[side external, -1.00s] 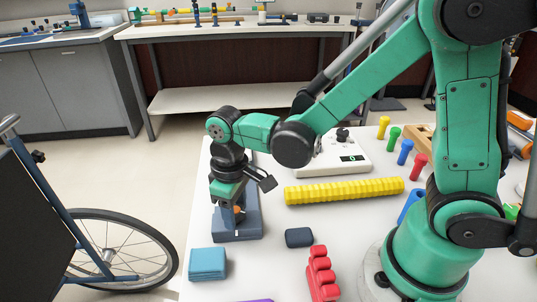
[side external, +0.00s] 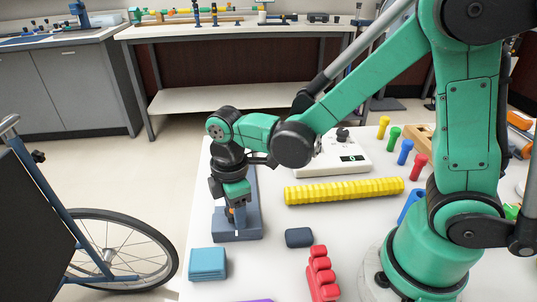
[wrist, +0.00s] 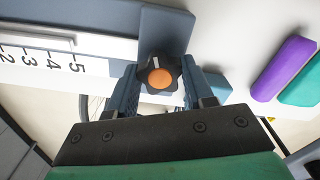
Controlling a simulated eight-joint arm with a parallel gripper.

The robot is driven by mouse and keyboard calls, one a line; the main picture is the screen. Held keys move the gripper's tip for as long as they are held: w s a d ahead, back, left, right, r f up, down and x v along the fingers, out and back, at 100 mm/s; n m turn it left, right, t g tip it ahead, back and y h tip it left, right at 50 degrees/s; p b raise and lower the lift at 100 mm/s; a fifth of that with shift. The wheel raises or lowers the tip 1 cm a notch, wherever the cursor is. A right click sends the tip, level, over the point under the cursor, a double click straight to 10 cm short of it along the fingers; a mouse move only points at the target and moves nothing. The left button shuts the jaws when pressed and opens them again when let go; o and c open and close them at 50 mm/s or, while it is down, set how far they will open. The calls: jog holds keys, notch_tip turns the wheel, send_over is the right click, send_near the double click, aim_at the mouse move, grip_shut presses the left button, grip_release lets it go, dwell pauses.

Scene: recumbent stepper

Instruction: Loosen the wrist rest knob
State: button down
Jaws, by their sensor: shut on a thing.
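The wrist rest knob (wrist: 160,77) is a black lobed knob with an orange centre and a small white mark, seen from above in the wrist view. It sits on a blue-grey device (wrist: 165,27) beside a white scale strip with black numbers (wrist: 45,55). My gripper (wrist: 164,84) points down, with one finger on each side of the knob, shut on it. In the side view my gripper (side external: 235,212) is low over the blue-grey device (side external: 248,230) at the table's left edge. The fingers mostly hide the knob there.
A light blue block stack (side external: 208,263), a dark blue-grey block (side external: 299,237) and red grips (side external: 322,275) lie nearby. A yellow ribbed bar (side external: 343,190) and a white console (side external: 335,158) are behind. A wheelchair wheel (side external: 115,250) stands left of the table.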

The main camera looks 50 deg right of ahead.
jog(key=shift+n, duration=0.4)
jog(key=shift+c, duration=1.7)
grip_release()
jog(key=shift+r, duration=0.1)
jog(key=shift+r, duration=2.75)
